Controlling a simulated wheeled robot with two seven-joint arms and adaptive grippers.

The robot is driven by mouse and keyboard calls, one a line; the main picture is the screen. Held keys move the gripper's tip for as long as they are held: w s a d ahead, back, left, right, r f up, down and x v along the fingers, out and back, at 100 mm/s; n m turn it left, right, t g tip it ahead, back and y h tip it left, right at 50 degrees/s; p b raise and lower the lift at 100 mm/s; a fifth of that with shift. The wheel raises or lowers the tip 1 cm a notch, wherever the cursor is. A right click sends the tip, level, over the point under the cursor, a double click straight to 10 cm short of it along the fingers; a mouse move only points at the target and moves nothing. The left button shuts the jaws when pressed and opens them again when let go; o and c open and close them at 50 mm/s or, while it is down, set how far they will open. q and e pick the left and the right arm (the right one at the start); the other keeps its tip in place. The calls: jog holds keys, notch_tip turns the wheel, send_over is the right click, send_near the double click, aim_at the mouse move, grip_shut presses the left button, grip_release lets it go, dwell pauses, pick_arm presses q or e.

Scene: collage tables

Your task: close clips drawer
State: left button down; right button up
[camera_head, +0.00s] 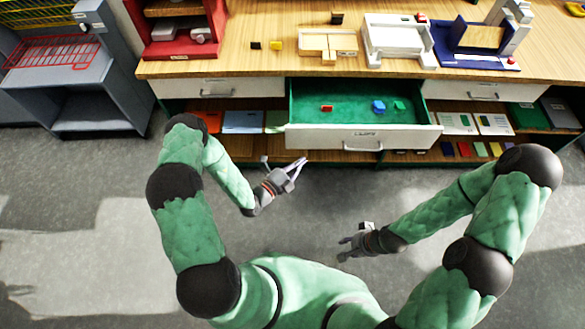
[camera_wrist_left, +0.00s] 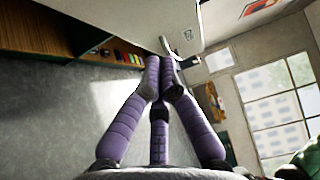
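The clips drawer (camera_head: 330,136) is pulled out from under the middle of the worktop. It has a white front with a label that seems to read CLIPS, a bar handle and a green lining. A red piece (camera_head: 327,108), a blue piece (camera_head: 378,106) and a green piece (camera_head: 399,105) lie inside. My left gripper (camera_head: 294,166) is open and empty, in front of the drawer's left end and apart from its handle. The left wrist view shows its purple fingers (camera_wrist_left: 160,75) pointing along the white drawer front (camera_wrist_left: 140,22). My right gripper (camera_head: 351,241) is open and empty, low over the floor.
Shut drawers (camera_head: 218,88) flank the open one. The worktop (camera_head: 220,66) holds a red box (camera_head: 180,48), wooden blocks, a white tray (camera_head: 400,62) and a blue stand. A shelf below holds coloured folders (camera_head: 243,122). The grey floor before the drawer is clear.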

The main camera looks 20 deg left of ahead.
aim_at(316, 139)
pick_arm(q)
jog(key=shift+w+d+b, duration=0.25)
jog(key=shift+w+b, duration=0.1)
jog(key=shift+w, duration=1.6)
jog(key=shift+w+d+b, duration=0.2)
jog(key=shift+w+b, duration=0.1)
jog(key=shift+w, duration=1.65)
pick_arm(e)
jog(key=shift+f, duration=0.75)
pick_arm(q)
jog(key=shift+w, duration=0.1)
